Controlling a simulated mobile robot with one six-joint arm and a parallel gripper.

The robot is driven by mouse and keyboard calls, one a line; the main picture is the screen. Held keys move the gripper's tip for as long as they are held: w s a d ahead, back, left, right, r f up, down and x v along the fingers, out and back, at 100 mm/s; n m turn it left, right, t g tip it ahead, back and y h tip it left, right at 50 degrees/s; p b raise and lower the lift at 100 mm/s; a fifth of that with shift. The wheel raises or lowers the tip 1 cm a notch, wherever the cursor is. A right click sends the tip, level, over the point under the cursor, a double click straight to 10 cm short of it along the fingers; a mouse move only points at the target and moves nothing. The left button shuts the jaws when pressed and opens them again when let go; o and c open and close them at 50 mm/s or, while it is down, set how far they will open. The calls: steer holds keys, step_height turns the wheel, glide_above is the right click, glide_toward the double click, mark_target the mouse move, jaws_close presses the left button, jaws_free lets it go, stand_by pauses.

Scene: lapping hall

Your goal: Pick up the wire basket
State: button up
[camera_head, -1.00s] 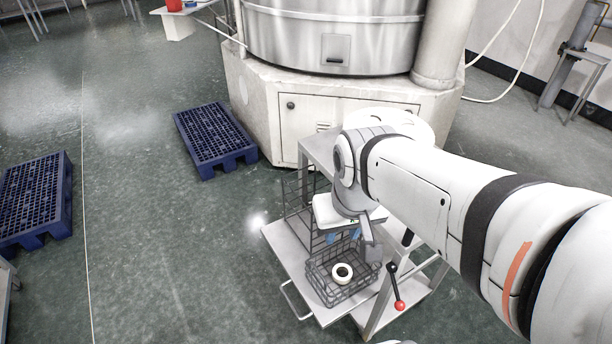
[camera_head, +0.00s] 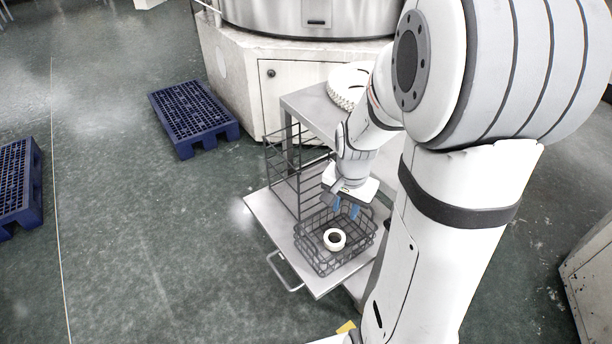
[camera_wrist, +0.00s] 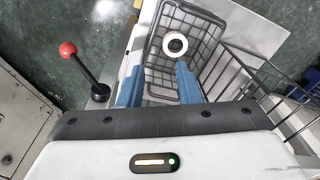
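The dark wire basket (camera_head: 311,256) stands on the lower metal shelf of a trolley and has a white ring (camera_head: 335,239) lying in it. In the wrist view the basket (camera_wrist: 207,66) is at top centre, with the ring (camera_wrist: 175,44) near its far end. My gripper (camera_head: 346,208) is above the basket's far side, pointing down. In the wrist view its two blue fingers (camera_wrist: 160,78) are spread apart with nothing visibly clamped between them. They overlap the near part of the basket. I cannot tell whether they touch it.
The trolley shelf (camera_head: 262,213) has a handle (camera_head: 285,274) at its front. An upright wire rack (camera_head: 284,172) stands close behind the basket. A red-knobbed lever (camera_wrist: 68,50) rises left in the wrist view. A blue pallet (camera_head: 195,115) lies on open floor.

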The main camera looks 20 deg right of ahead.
mark_target(353, 245)
steer(key=d+f+m+b, duration=0.1)
steer(key=f, duration=0.5)
steer(key=w+d+f+m+b, duration=0.1)
steer(key=d+f+m+b, duration=0.1)
steer(key=f, duration=0.4)
steer(key=w+d+f+m+b, duration=0.1)
steer(key=f+m+b, duration=0.1)
steer(key=f, duration=0.4)
steer(key=shift+d+g, duration=0.25)
steer(key=shift+g, duration=0.15)
steer(key=f, duration=0.2)
steer(key=f+b, duration=0.1)
steer(key=f, duration=0.1)
steer(key=f+b, duration=0.1)
steer(key=shift+s+d+f, duration=0.1)
steer(key=shift+d+f, duration=0.2)
steer(key=shift+f, duration=0.1)
steer(key=shift+c, duration=0.3)
jaws_close()
